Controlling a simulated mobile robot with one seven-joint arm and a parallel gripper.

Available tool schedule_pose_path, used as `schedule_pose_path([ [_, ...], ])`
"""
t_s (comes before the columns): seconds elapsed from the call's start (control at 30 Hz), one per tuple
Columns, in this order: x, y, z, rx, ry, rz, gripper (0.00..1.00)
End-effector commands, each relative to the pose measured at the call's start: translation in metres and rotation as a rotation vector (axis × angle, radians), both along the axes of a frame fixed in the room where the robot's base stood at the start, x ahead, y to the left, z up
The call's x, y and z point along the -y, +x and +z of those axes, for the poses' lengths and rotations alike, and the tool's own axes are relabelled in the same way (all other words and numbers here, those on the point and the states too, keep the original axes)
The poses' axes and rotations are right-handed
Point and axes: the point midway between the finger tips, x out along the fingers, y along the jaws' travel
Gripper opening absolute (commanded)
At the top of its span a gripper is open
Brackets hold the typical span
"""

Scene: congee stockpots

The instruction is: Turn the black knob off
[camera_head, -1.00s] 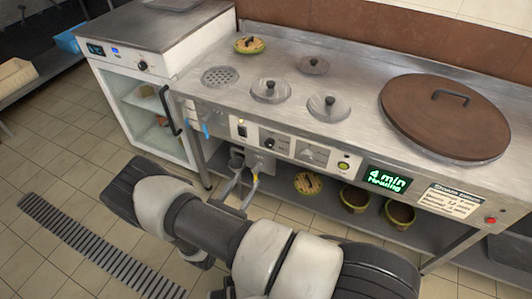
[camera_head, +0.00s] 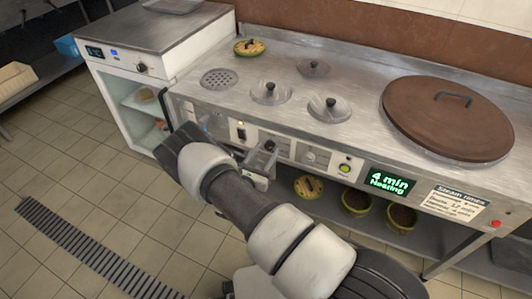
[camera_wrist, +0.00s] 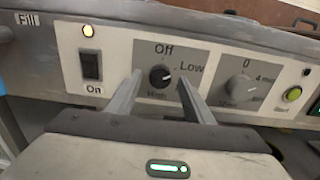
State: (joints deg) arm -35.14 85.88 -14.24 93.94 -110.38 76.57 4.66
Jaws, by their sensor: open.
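The black knob (camera_wrist: 160,76) is on the front panel of the steel counter, on a grey plate marked Off, Low and High. Its white pointer mark is too small to read surely. My gripper (camera_wrist: 158,82) is open, with one finger on each side of the knob in the wrist view; I cannot tell whether they touch it. In the head view my gripper (camera_head: 262,158) is at the panel and partly hides the knob.
Left of the knob is a black rocker switch (camera_wrist: 91,66) marked On, under a lit lamp (camera_wrist: 88,31). Right of it are a grey timer dial (camera_wrist: 241,88) and a green button (camera_wrist: 292,94). A display (camera_head: 390,183) reads 4 min Heating. A large brown lid (camera_head: 445,118) covers the counter's right.

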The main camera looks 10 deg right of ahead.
Motion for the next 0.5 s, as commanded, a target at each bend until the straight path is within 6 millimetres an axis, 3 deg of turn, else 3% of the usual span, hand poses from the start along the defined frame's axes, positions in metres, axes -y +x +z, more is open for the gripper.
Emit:
schedule_pose_path([
  [0.3, 0.0019, 0.0027, 0.0002, 0.0, 0.0, 0.0, 0.47],
  [0.5, 0.0018, 0.0025, 0.0001, 0.0, 0.0, 0.0, 0.15],
])
